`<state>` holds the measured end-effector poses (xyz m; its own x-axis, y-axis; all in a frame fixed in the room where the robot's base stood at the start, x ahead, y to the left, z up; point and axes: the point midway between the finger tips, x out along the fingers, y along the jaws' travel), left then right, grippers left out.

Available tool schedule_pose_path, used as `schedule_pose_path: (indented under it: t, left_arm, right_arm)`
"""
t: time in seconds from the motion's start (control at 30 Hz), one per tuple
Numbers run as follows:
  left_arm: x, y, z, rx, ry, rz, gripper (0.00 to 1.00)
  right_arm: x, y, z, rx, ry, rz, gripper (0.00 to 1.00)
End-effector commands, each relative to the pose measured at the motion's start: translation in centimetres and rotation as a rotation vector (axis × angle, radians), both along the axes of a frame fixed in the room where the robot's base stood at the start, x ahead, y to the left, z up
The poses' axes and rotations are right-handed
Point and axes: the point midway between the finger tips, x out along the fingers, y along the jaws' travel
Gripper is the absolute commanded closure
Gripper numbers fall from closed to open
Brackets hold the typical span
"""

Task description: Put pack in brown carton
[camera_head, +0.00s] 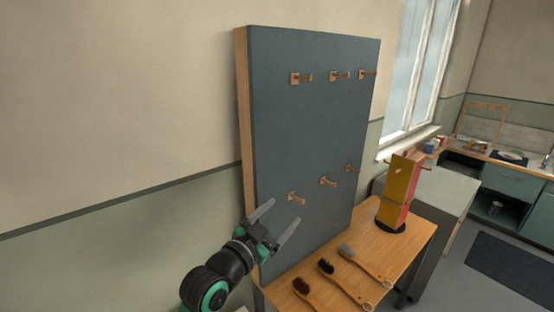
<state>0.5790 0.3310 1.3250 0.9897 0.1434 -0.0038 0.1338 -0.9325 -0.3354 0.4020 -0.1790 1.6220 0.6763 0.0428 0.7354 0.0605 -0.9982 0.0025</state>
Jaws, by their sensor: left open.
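My left gripper (283,213) is open and empty, with its two grey fingers in front of the lower left part of the dark board. I cannot make out a brown carton or a clear pack in this view. A tall yellow and red block (398,192) stands on a round black base at the back right of the wooden table; I cannot tell whether it is the pack. My left gripper is well to the left of it. My right gripper is not in view.
A dark upright board (310,130) with several wooden pegs stands behind the table (385,252). A grey cabinet (445,190) and kitchen counters lie beyond.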

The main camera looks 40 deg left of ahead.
Motion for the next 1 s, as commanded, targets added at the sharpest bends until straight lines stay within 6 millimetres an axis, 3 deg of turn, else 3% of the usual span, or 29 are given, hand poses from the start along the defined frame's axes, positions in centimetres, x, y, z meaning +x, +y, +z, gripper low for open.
schedule_pose_path:
  t: [0.03, 0.1, 0.2, 0.3, 0.4, 0.47, 0.77, 0.87, 1.0]
  left_arm:
    - [-0.8, -3.0, 5.7, -0.017, -0.131, -0.039, 0.18]
    - [-3.2, -6.6, 12.8, -0.06, -0.306, -0.094, 0.18]
    - [-8.2, -10.9, 21.0, -0.14, -0.535, -0.184, 0.18]
    - [-13.3, -13.6, 26.3, -0.218, -0.708, -0.265, 0.18]
    - [-16.6, -14.8, 28.9, -0.269, -0.806, -0.317, 0.18]
    - [-17.5, -15.2, 29.6, -0.284, -0.833, -0.332, 0.18]
    - [-17.8, -15.2, 29.9, -0.289, -0.84, -0.335, 0.18]
    - [-17.8, -15.1, 31.5, -0.288, -0.839, -0.334, 0.18]
    - [-17.7, -15.1, 36.4, -0.287, -0.838, -0.333, 0.18]
  right_arm:
    - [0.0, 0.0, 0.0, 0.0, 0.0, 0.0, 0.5]
    - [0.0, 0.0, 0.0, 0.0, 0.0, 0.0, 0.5]
    - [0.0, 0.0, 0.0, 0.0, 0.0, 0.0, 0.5]
    - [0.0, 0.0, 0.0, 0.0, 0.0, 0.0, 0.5]
    - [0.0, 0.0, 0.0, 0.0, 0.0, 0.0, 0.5]
    - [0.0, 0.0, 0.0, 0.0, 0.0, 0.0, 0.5]
    - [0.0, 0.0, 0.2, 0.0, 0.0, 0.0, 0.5]
    - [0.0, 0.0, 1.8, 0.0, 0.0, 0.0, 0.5]
    - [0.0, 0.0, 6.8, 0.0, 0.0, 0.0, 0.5]
